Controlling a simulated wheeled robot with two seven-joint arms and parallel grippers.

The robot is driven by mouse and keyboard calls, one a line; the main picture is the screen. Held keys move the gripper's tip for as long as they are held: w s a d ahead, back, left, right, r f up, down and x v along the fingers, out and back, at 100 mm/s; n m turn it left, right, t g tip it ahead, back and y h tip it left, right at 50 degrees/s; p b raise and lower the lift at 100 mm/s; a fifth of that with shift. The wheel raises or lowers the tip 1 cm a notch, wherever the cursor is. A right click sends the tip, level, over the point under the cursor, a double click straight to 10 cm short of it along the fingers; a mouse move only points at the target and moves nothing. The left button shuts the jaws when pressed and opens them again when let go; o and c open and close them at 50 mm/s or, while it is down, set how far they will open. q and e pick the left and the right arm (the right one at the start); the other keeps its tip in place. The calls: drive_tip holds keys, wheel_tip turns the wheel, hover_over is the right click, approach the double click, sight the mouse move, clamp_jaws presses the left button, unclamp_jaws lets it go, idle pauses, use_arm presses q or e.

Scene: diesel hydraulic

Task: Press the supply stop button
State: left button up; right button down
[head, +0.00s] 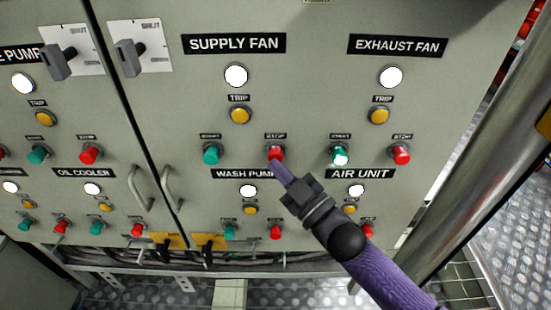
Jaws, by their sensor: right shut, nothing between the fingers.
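The supply fan group sits under the black SUPPLY FAN label (234,44) on the grey panel. Its red stop button (276,152) is at the lower right of that group, beside the green start button (211,154). My right gripper (276,165) comes up from the lower right and is shut and empty. Its fingertips are at the lower edge of the red stop button and cover part of it; I cannot tell whether they touch. The stop button looks bright red. My left gripper is out of view.
The exhaust fan's lit green start button (340,158) and red stop button (401,154) are to the right. Wash pump and air unit buttons lie below. Door handles (170,190) stick out to the left. A metal post (460,120) stands at the right.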

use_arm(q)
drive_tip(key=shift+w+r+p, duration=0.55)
use_arm(e)
drive_tip(key=shift+s, duration=0.85)
use_arm(q)
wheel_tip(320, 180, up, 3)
drive_tip(key=p, duration=0.3)
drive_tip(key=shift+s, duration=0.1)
use_arm(e)
drive_tip(key=s, duration=0.5)
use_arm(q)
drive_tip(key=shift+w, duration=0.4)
